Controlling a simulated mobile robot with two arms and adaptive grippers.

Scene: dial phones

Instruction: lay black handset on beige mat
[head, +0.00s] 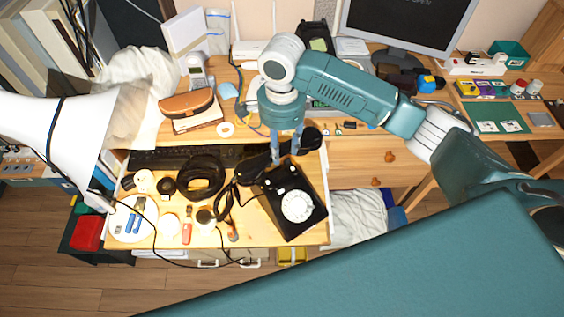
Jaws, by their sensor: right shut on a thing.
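The black handset (311,138) is held crosswise between the fingers of my right gripper (285,150), which points down. One end shows to the right of the fingers and a dark end (250,170) shows to the left; the middle is hidden by the fingers. The black dial phone (297,205) with a white dial stands just below them in the picture, at the right edge of the pulled-out wooden board. I cannot tell how far the handset is above the phone. My left gripper is not in view.
The board (262,236) also holds black headphones (203,177), a keyboard (165,158), a white round plate (130,218) and several small items. A white lamp shade (45,130) reaches in from the left. A monitor (410,20) stands behind. Little bare board shows.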

